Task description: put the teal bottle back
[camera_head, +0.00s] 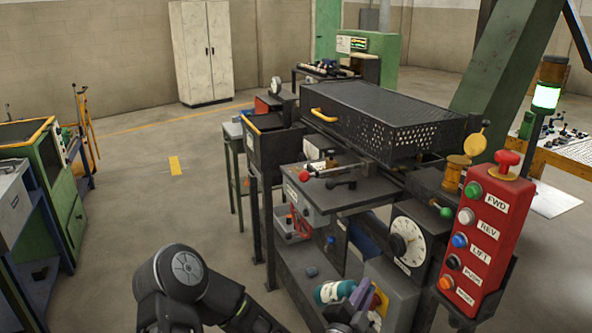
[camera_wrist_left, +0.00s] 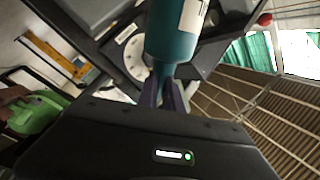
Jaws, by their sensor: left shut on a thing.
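The teal bottle (camera_head: 328,292) has a white label and lies tilted near the bottom of the head view, in front of the machine's lower part. It also shows in the left wrist view (camera_wrist_left: 172,47), at the top centre, between the purple fingers. My left gripper (camera_head: 358,298) is shut on the bottle at its narrow end; its fingers also show in the wrist view (camera_wrist_left: 164,95). My left arm comes in from the bottom left. In the head view the gripper partly hides the bottle's narrow end. My right gripper is not in view.
A red control box (camera_head: 486,232) with several buttons stands at the right. A dial (camera_head: 407,241) and grey worktop (camera_head: 335,189) are above the bottle. A lower shelf (camera_head: 302,267) holds small items. A green cabinet (camera_head: 60,190) stands left; the floor between is clear.

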